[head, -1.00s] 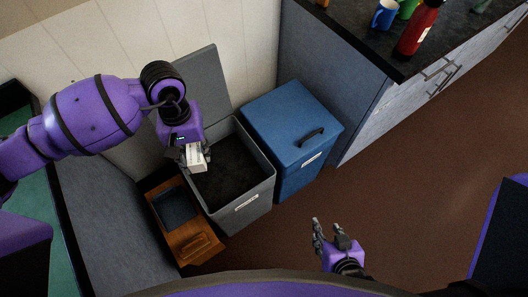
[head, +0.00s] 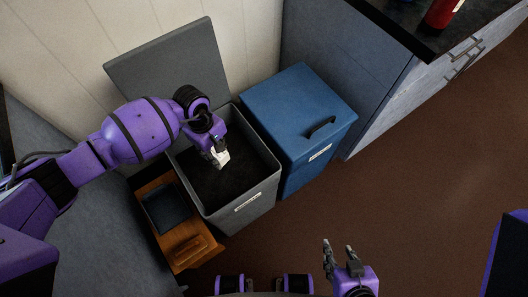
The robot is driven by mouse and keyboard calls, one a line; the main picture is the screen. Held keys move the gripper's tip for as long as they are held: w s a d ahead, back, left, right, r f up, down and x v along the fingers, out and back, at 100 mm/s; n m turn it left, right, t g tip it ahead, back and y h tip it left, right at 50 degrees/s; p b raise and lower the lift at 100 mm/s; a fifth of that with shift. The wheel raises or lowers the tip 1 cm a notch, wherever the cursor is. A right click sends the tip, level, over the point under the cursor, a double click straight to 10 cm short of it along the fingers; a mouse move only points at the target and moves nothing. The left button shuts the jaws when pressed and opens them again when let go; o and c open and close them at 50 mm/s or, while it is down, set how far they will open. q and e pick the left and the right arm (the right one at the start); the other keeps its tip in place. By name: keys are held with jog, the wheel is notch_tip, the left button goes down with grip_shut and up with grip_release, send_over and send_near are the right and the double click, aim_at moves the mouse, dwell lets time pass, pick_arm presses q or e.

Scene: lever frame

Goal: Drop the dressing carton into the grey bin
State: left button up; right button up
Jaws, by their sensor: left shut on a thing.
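The grey bin (head: 262,192) stands open in the middle left of the head view, its grey lid (head: 172,65) tipped back against the wall. My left gripper (head: 217,156) is over the bin's opening, shut on the small white dressing carton (head: 221,157). The carton shows above the dark inside of the bin; its exact height over the bottom is hard to tell. Part of the carton is hidden by the fingers. My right gripper (head: 338,257) is at the lower middle, over the brown floor, with its fingers apart and nothing between them.
A blue bin (head: 297,105) with a closed lid and dark handle stands right of the grey bin. A wooden box (head: 188,245) stands to its left. A counter with a red bottle (head: 441,14) is at upper right. The brown floor (head: 420,190) is clear at right.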

pick_arm(q)
notch_tip(320, 180, down, 3)
jog(key=shift+s+f+b, duration=0.15)
jog(key=shift+b, duration=0.6)
jog(key=o, duration=1.1)
jog(key=r, duration=0.8)
jog(key=w+a+r, duration=0.1)
jog(key=r, duration=0.3)
jog(key=shift+a, duration=0.1)
